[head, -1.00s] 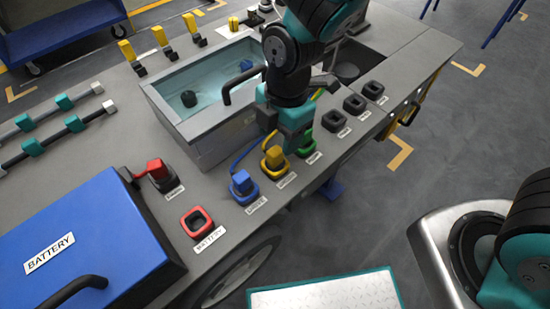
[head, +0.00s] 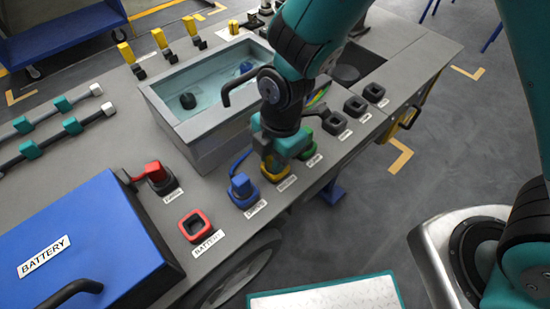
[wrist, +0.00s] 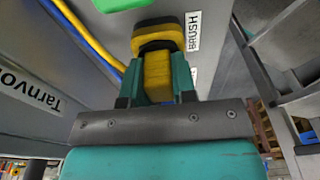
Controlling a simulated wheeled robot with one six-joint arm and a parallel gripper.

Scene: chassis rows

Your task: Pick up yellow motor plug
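The yellow motor plug (wrist: 157,70) sits in a yellow-rimmed socket (head: 265,174) on the grey bench in the head view. In the wrist view it stands between the two teal fingers of my gripper (wrist: 158,78), one on each side, with a black and yellow socket collar beyond. My gripper (head: 273,160) is low over the socket in the head view and hides most of the plug. No clear gap shows between fingers and plug, but I cannot tell whether they grip it.
A blue plug (head: 241,186) sits left of my gripper, a green socket (head: 309,150) right of it. An empty red socket (head: 195,226) and a blue battery box (head: 90,245) lie further left. Yellow and blue cables (wrist: 90,35) run close by.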

